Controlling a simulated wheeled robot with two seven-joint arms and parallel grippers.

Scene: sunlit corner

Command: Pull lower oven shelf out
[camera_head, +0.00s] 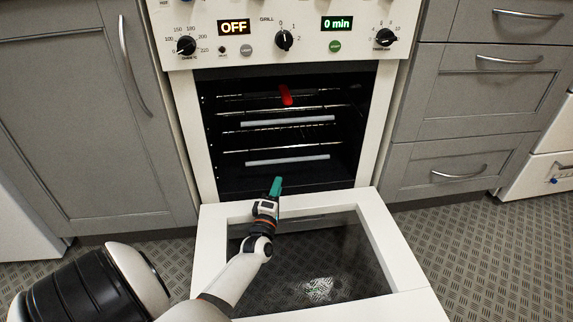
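The oven stands straight ahead with its door (405,262) folded down open towards me. Inside the cavity are two wire shelves, each with a pale grey front bar. The lower shelf (288,160) sits pushed in below the upper shelf (288,120). My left gripper (277,184) has teal fingers and is above the open door, in front of and below the lower shelf's bar in the picture. It looks apart from the bar. The fingers overlap in this view, so their opening is hidden. My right gripper is not in view.
A red object (285,95) is near the top of the cavity. The control panel (260,48) with knobs is above. Grey cabinets (85,120) and drawers (462,165) flank the oven. The patterned floor (485,250) is clear at right.

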